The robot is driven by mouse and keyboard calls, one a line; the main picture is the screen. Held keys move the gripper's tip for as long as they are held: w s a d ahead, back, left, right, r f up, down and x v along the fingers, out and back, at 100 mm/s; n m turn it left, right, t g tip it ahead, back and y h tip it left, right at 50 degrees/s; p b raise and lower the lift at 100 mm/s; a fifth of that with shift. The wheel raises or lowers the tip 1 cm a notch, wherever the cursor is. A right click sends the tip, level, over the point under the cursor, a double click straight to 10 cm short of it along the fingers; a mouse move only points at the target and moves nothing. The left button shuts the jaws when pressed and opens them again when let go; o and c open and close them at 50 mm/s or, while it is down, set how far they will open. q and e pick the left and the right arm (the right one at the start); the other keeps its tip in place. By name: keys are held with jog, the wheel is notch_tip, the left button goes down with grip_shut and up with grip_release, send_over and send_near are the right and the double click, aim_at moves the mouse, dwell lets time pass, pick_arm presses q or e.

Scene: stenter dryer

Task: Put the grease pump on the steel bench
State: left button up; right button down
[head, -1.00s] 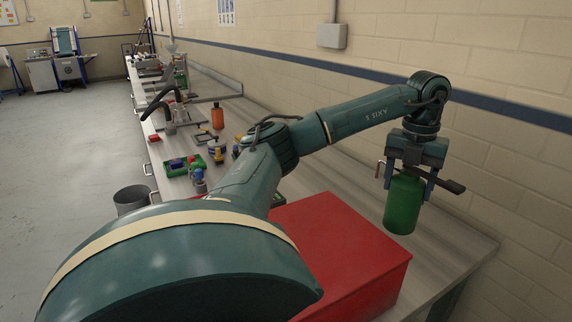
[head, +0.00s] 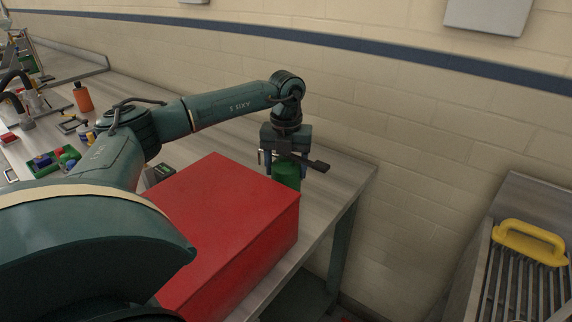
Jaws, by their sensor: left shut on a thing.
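The grease pump (head: 287,176) is a green cylinder with a dark lever. In the head view it is upright, just behind the far right corner of the red box. The box hides its lower part, so I cannot tell whether its base touches the bench. My left gripper (head: 285,163) is shut on its upper part from above. The steel bench (head: 340,172) is long, with a bare grey top beside the pump. My right gripper is not in view.
A large red box (head: 225,215) stands on the bench in front of the pump. A brick wall runs behind. The bench ends at the right; beyond a gap is a barred metal rack (head: 520,285) with a yellow handle (head: 530,242). An orange bottle (head: 83,97) stands at left.

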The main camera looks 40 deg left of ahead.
pick_arm(q)
jog(key=o, duration=1)
jog(key=shift+f, duration=0.1)
jog(key=shift+c, duration=0.2)
jog(key=o, duration=0.5)
jog(key=shift+c, duration=0.2)
notch_tip(320, 180, up, 12)
jog(key=shift+r+b, duration=0.2)
jog(key=shift+b, duration=0.15)
jog(key=shift+d, duration=0.1)
